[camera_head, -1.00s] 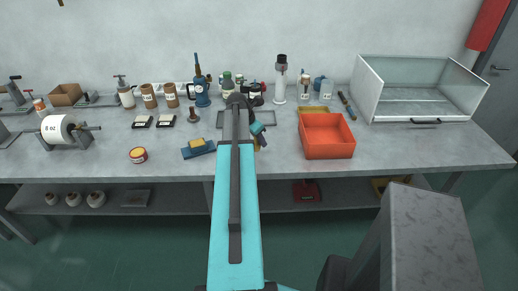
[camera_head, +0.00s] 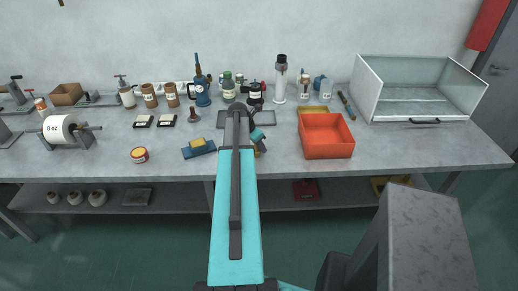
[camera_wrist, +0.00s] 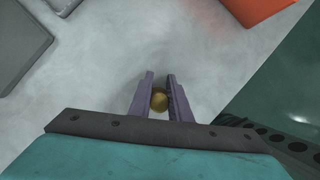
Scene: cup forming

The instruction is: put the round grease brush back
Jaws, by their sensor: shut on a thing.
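My gripper (camera_wrist: 160,76) points down over the bench, its two purple fingers shut on a round golden-brown thing (camera_wrist: 159,101). I take this to be the round grease brush, seen end-on; the rest of it is hidden. Whether the held thing touches the bench I cannot tell.
The orange-red bin (camera_head: 327,149) stands to the right, and a flat grey tray (camera_head: 264,122) lies behind my gripper. A blue block with a yellow sponge-like top (camera_head: 197,146) lies to the left. Bottles line the back. Bare bench surrounds the fingers.

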